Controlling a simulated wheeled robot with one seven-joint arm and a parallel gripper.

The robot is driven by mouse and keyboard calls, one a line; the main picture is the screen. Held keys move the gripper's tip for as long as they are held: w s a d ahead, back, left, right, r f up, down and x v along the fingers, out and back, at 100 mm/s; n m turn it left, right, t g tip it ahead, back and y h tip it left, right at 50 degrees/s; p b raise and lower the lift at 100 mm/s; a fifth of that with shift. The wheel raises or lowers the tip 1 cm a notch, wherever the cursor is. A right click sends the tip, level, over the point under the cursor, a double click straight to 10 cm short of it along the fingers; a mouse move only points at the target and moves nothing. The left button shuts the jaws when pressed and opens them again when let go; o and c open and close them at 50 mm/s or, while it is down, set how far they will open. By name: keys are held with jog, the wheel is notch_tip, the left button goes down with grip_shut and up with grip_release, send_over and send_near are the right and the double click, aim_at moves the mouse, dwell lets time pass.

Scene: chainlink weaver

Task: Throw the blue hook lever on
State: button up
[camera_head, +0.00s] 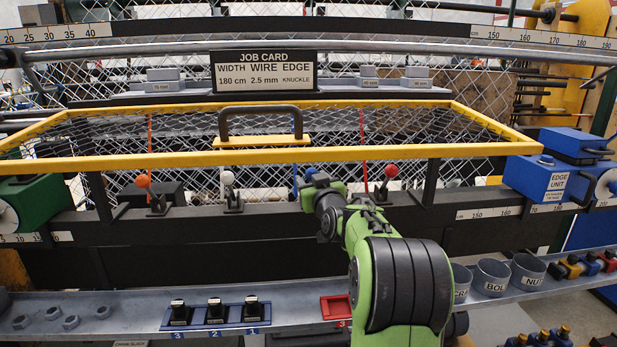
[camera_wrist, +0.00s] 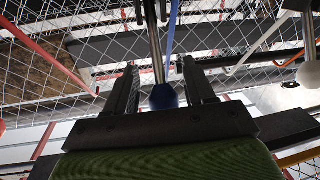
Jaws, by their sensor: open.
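The blue hook lever's ball knob (camera_head: 311,172) stands third from the left in a row of levers, mostly hidden behind my gripper (camera_head: 318,184) in the head view. In the wrist view the blue knob (camera_wrist: 163,97) lies between the two fingers of my gripper (camera_wrist: 166,90), with its metal stem running up the picture. The fingers are open, with a gap visible on each side of the knob. The lever's base is hidden by my arm in the head view.
An orange-knobbed lever (camera_head: 143,182) and a white-knobbed lever (camera_head: 227,179) stand to the left. A red-knobbed lever (camera_head: 391,172) is close on the right. A shelf (camera_head: 110,320) runs below.

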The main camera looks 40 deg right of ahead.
jog(key=shift+x, duration=1.45)
grip_shut()
jog(key=shift+r, duration=0.1)
